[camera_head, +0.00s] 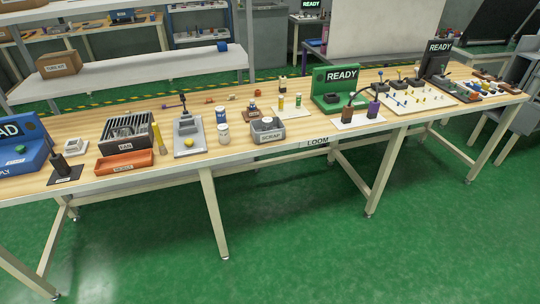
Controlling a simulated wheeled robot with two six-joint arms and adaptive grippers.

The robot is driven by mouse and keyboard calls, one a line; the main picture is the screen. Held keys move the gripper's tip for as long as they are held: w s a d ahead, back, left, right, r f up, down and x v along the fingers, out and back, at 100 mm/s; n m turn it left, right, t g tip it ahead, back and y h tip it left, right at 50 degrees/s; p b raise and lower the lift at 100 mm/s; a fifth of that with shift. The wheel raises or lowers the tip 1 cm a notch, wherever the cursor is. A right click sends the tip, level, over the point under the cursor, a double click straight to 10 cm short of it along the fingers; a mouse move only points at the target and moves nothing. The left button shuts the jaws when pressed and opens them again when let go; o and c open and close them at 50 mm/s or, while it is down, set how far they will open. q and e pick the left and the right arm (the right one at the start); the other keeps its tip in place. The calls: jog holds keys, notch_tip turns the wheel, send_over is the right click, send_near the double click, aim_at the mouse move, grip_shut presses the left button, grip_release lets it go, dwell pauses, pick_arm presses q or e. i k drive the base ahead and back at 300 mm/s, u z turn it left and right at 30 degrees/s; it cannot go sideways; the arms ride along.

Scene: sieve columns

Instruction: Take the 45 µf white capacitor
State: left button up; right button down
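No label reading 45 µF is legible, so I cannot tell which item is the white capacitor. Yellow-and-white small cylinders (281,103) stand farther right. Neither of my grippers is in view.
Left of the cylinders are a grey stand (187,136), an orange tray (124,162) and a black slotted rack (128,131). Right are a green READY unit (335,88) and a pegged board (415,97). The green floor (300,220) before the bench is clear.

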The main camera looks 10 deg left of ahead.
aim_at(224, 130)
jog(key=z, duration=1.3)
jog(key=i, duration=1.25)
jog(key=u, duration=0.65)
jog(key=i, duration=0.7)
jog(key=u, duration=0.85)
